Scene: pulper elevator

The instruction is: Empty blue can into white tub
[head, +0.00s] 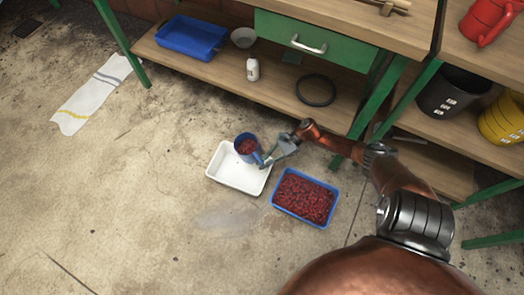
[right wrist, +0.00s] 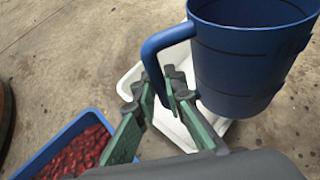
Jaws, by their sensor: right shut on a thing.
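The blue can (head: 246,144) is held over the far part of the white tub (head: 232,183), with red contents showing inside its mouth. In the right wrist view the can (right wrist: 245,60) looks roughly upright, and its side handle sits between my fingers. My right gripper (head: 265,158) is shut on that handle; it also shows in the right wrist view (right wrist: 165,100). The white tub (right wrist: 185,62) is partly hidden behind the can and fingers there. The visible tub floor looks empty in the head view. My left gripper is not in view.
A blue tray (head: 333,205) full of red fruit stands on the floor right of the tub. A bench with a low shelf (head: 215,70) holds a blue tray (head: 192,36), a bowl, a white bottle and a black ring. Floor at left is mostly clear.

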